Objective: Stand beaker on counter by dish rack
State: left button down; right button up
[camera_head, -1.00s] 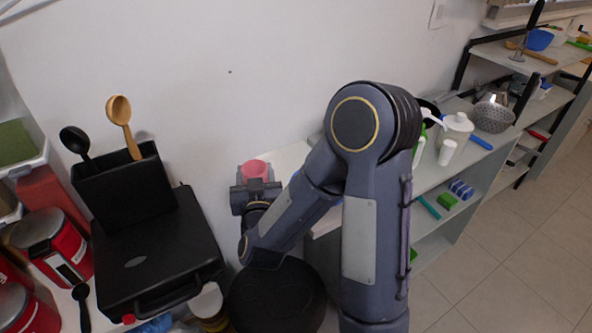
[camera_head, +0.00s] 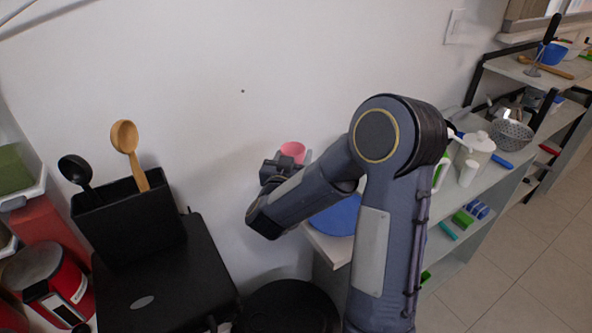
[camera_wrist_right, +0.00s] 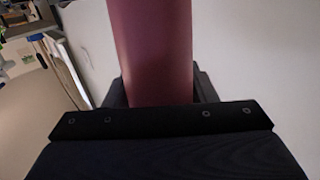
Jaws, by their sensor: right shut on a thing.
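A pink beaker (camera_head: 293,150) shows in the head view, held upright near the white wall. My right gripper (camera_head: 284,167) is shut on it, and my forearm partly hides the grip. In the right wrist view the beaker (camera_wrist_right: 150,50) rises as a dark pink cylinder between the fingers of my right gripper (camera_wrist_right: 160,88). The near end of a light counter (camera_head: 328,245) is below and to the right of the beaker. I cannot make out a dish rack for certain; my arm hides part of the counter. My left gripper is not in view.
A blue round thing (camera_head: 338,217) lies on the counter, partly behind my arm. A white jar (camera_head: 476,150) and a metal colander (camera_head: 511,135) stand farther right. A black box (camera_head: 128,215) with a wooden spoon (camera_head: 126,140) is at left. A black round lid (camera_head: 288,308) is below.

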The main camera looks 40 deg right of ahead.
jog(key=shift+w+d+f, duration=0.35)
jog(key=shift+w+f, duration=0.05)
jog(key=shift+f, duration=0.7)
jog(key=shift+w+d+f, duration=0.35)
jog(key=shift+f, duration=0.8)
jog(key=shift+w+d+f, duration=0.35)
jog(key=shift+w+f, duration=0.05)
jog(key=shift+f, duration=0.7)
jog(key=shift+f, duration=0.2)
jog(key=o, duration=1)
